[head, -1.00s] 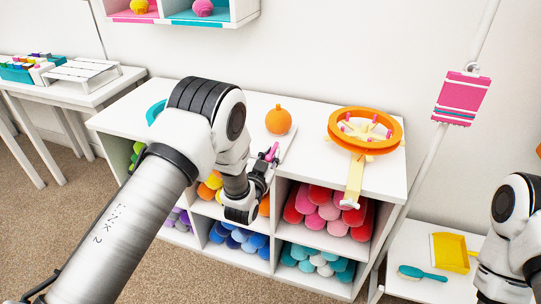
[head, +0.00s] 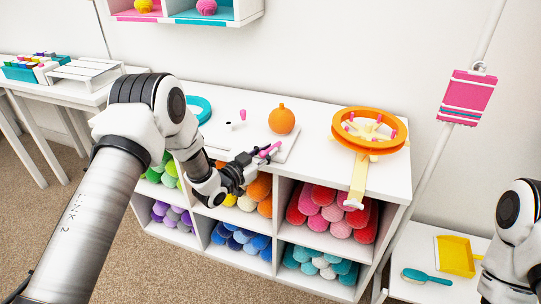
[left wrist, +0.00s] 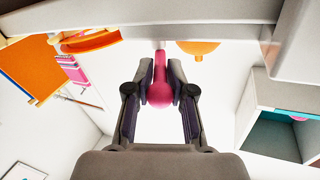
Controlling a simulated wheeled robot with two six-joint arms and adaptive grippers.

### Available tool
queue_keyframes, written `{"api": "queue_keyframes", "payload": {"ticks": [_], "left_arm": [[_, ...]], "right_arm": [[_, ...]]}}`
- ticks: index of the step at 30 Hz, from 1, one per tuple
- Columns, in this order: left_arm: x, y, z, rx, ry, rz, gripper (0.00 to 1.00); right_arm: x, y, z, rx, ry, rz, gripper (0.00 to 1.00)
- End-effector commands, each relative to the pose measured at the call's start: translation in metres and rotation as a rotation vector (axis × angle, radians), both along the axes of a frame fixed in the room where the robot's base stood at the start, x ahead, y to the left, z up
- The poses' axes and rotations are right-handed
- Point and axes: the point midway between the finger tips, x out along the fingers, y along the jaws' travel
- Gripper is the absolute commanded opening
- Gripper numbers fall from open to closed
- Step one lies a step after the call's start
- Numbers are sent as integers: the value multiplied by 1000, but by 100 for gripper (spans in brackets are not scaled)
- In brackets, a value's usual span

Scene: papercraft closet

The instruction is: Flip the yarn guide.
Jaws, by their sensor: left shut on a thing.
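A pink piece with a rounded end (head: 267,150), which looks like the yarn guide's handle, is at the front edge of a white board (head: 288,141) on the shelf top. My left gripper (head: 257,155) is shut on it. In the left wrist view, the pink piece (left wrist: 160,82) lies between the two fingers (left wrist: 160,95), its narrow stem pointing away. An orange ball (head: 281,121) stands just behind it on the board and also shows in the left wrist view (left wrist: 198,47). My right arm shows at the right edge; its gripper is out of view.
The white shelf (head: 310,165) holds several coloured yarn rolls. An orange wheel on a cream stand (head: 368,128) is to the right on top. A teal ring (head: 199,108) and a small pink peg (head: 242,115) are to the left. The shelf top between ball and wheel is clear.

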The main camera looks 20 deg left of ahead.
Motion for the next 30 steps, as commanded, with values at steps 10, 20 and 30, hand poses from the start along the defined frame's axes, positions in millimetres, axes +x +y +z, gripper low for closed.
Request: {"api": "queue_keyframes", "payload": {"ticks": [10, 20, 30], "left_arm": [[3, 8, -3, 0, 5, -136, 0], [3, 8, -3, 0, 6, -152, 0], [4, 8, -2, 0, 4, -150, 43]], "right_arm": [[0, 0, -7, 0, 0, 0, 40], [0, 0, -7, 0, 0, 0, 40], [0, 0, -7, 0, 0, 0, 40]]}}
